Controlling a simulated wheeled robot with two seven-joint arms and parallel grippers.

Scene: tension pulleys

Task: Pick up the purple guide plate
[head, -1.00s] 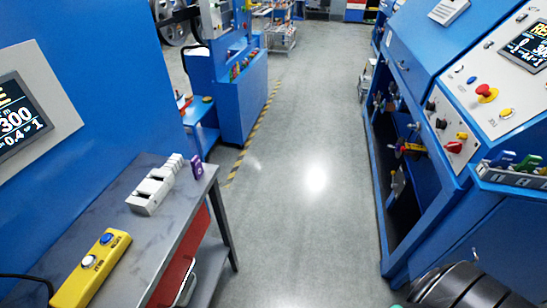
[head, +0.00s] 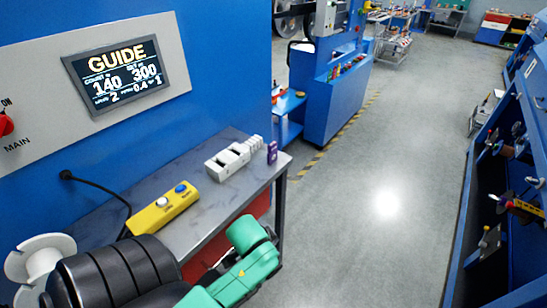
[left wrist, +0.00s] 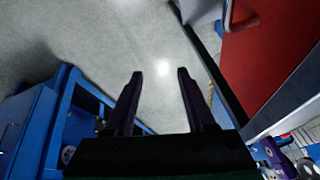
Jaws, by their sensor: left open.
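The purple guide plate (head: 272,152) stands upright at the far right end of the grey table, beside a white slotted block (head: 228,160). In the left wrist view my left gripper (left wrist: 160,74) is open, with its two dark fingers apart and nothing between them. Grey floor lies beyond the fingers. In the head view the green and black links of my left arm show at the bottom, in front of the table; the gripper itself is out of that picture. My right gripper is in neither view.
The grey table (head: 205,221) also holds a yellow button box (head: 163,208) with a black cable. A blue machine with a GUIDE screen (head: 117,73) rises behind it. Blue benches (head: 338,95) stand further back. The grey floor (head: 370,180) to the right is clear.

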